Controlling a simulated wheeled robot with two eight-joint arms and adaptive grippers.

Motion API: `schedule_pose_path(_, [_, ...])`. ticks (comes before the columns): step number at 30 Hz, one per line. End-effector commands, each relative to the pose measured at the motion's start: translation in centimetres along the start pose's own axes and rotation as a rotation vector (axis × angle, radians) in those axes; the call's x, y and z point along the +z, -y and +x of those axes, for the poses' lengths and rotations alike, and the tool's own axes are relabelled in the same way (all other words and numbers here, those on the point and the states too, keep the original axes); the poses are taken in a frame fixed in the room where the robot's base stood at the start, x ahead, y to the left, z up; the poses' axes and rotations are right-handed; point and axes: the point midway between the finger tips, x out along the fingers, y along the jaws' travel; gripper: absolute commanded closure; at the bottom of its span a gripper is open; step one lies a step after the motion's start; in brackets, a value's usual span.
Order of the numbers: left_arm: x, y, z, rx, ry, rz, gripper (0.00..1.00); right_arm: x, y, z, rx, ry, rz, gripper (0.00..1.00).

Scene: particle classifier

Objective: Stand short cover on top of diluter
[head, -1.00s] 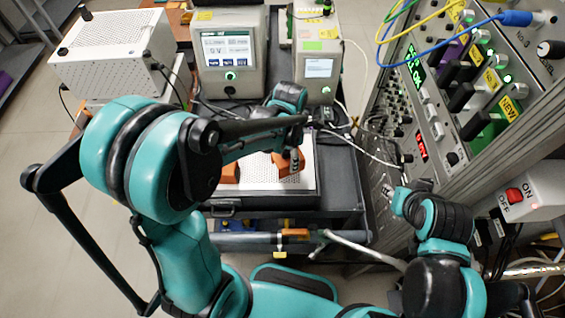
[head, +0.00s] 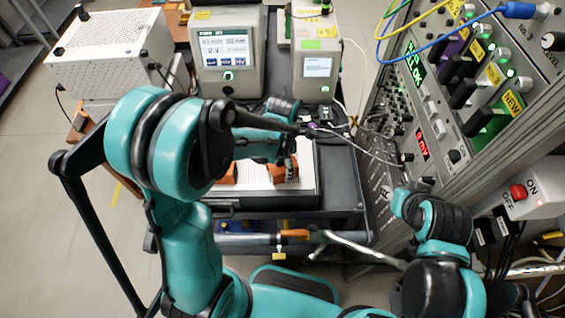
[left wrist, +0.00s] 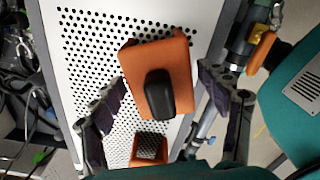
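A white perforated box top, which I take to be the diluter (head: 250,182), carries two orange covers. One orange cover with a black handle (left wrist: 178,62) lies on it between my left gripper's fingers; it shows in the head view too (head: 283,177). The other orange cover (left wrist: 146,148) is beside it, at the left in the head view (head: 226,175). I cannot tell for certain which is the short one. My left gripper (left wrist: 163,78) is open around the first cover, with gaps on both sides. My right gripper (head: 393,190) is near the rack; its fingers are unclear.
Two instruments with screens (head: 228,55) (head: 316,67) stand behind the box, and a white perforated case (head: 110,52) stands back left. A rack with knobs and cables (head: 470,90) rises at the right. Cables (head: 355,145) run between. A bar with an orange clip (head: 294,234) is in front.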

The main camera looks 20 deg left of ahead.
Motion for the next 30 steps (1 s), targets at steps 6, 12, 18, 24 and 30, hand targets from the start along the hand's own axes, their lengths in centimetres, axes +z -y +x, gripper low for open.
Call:
schedule_pose_path(6, [0.0,0.0,0.0,0.0,0.0,0.0,0.21,0.0,0.0,0.0,0.0,0.0,0.0,0.64])
schedule_pose_path(12, [0.0,0.0,-1.1,0.0,0.0,0.0,0.21,-0.4,0.0,-0.5,0.0,0.0,0.0,0.64])
schedule_pose_path(18, [0.0,0.0,-5.2,0.0,0.0,0.0,0.21,-1.0,0.0,-1.4,0.0,0.0,0.0,0.64])
schedule_pose_path(24, [0.0,0.0,-9.5,0.0,0.0,0.0,0.21,-1.5,0.0,-2.1,0.0,0.0,0.0,0.64])
schedule_pose_path(30, [0.0,0.0,-11.9,0.0,0.0,0.001,0.21,-1.8,0.0,-2.4,0.0,0.0,0.0,0.64])
